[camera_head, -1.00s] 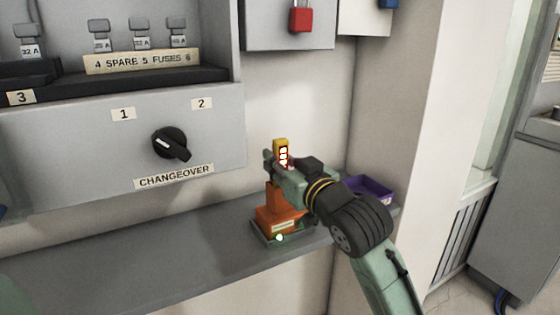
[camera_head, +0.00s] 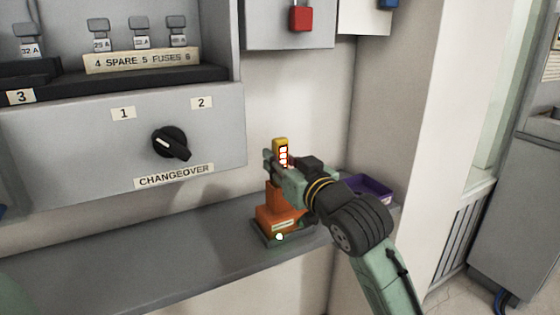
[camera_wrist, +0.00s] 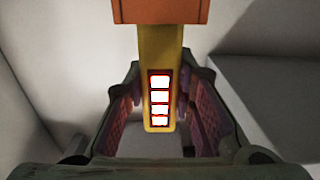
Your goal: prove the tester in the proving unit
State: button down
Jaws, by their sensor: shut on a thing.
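The yellow tester (camera_head: 281,144) stands upright above the orange proving unit (camera_head: 272,214) on the shelf. Several segments on the tester's face are lit, white with red edges. In the wrist view the tester (camera_wrist: 146,55) runs between my finger pads and meets the orange proving unit (camera_wrist: 160,10) at the top; its end there is hidden, so I cannot tell how deep it sits. My gripper (camera_head: 279,162) is shut on the tester, also in the wrist view (camera_wrist: 165,110). A small lamp at the proving unit's base glows pale.
A grey shelf (camera_head: 150,258) runs under the panel with the changeover switch (camera_head: 170,143). A purple tray (camera_head: 369,189) stands right of the proving unit, partly behind my arm. A red padlock (camera_head: 300,18) hangs above. The shelf left of the unit is clear.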

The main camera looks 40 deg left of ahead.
jog(key=shift+r+p, duration=3.9)
jog(key=shift+r, duration=0.6)
